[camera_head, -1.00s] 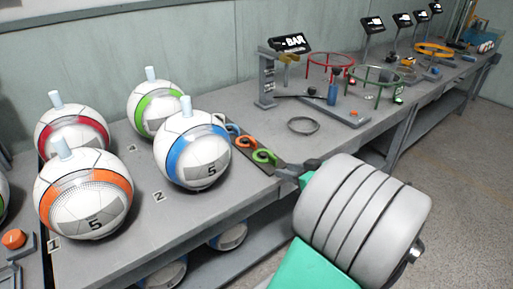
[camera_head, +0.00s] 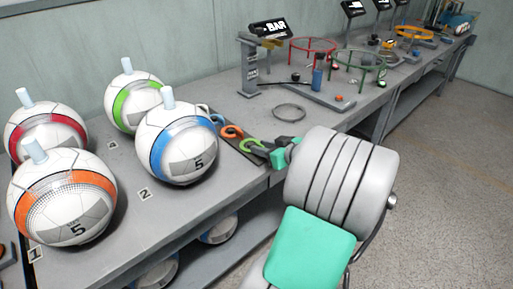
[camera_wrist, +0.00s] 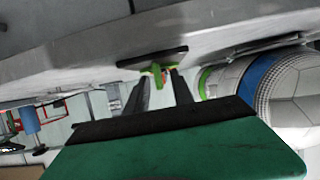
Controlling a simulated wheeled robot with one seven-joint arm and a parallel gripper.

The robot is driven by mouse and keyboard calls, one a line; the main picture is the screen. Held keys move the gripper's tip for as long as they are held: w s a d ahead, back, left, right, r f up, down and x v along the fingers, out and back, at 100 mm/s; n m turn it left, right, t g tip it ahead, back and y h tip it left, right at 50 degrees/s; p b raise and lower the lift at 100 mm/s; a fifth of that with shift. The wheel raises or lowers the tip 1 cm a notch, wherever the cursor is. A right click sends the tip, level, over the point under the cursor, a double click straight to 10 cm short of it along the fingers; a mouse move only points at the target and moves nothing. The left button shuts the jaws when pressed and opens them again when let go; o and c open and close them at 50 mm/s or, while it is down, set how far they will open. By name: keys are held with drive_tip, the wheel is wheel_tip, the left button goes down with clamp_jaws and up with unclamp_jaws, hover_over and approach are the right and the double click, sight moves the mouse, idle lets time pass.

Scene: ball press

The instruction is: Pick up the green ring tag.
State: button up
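The green ring tag (camera_head: 254,144) lies at the near end of a dark strip on the bench, beside the orange ring tag (camera_head: 231,131). My gripper (camera_head: 266,149) reaches in from the right, its dark fingertips at the green tag's near side and partly covering it. In the wrist view, the green tag (camera_wrist: 158,71) shows in the gap between the tips of my two dark fingers (camera_wrist: 160,80). The fingers stand apart, so the gripper is open. I cannot tell whether either finger touches the tag.
A blue ring tag (camera_head: 217,119) lies farther along the strip. The blue-banded ball (camera_head: 178,150) stands close to its left, with other banded balls beyond. A loose dark ring (camera_head: 289,112) and a press with a red hoop (camera_head: 312,46) stand behind. The bench's front edge is near my gripper.

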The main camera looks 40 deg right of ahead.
clamp_jaws()
idle(0.5)
